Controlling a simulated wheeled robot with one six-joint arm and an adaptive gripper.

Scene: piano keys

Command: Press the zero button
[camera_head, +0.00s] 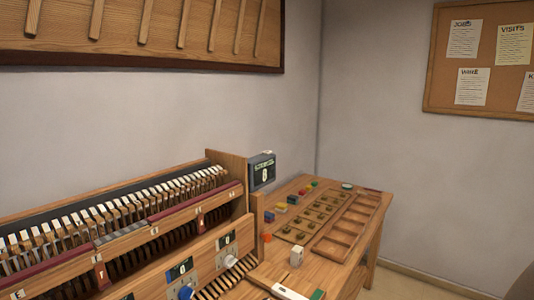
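I cannot tell for sure which part is the zero button. A small grey display box (262,171) stands at the right end of the wooden piano-key rack (228,170); its dark screen shows a heading too small to read and one pale digit that looks like 0. A small light piece sits on its top edge. Below, on the rack's front, are small panels with dark screens, a blue-and-white knob (186,292) and a white knob (230,261). My gripper is not in view.
A wooden bench (371,217) right of the rack holds a compartment tray (335,249), small coloured blocks, a white block (296,256) and a round green piece (347,186). A framed key board (140,58) and a corkboard (484,100) hang on the walls.

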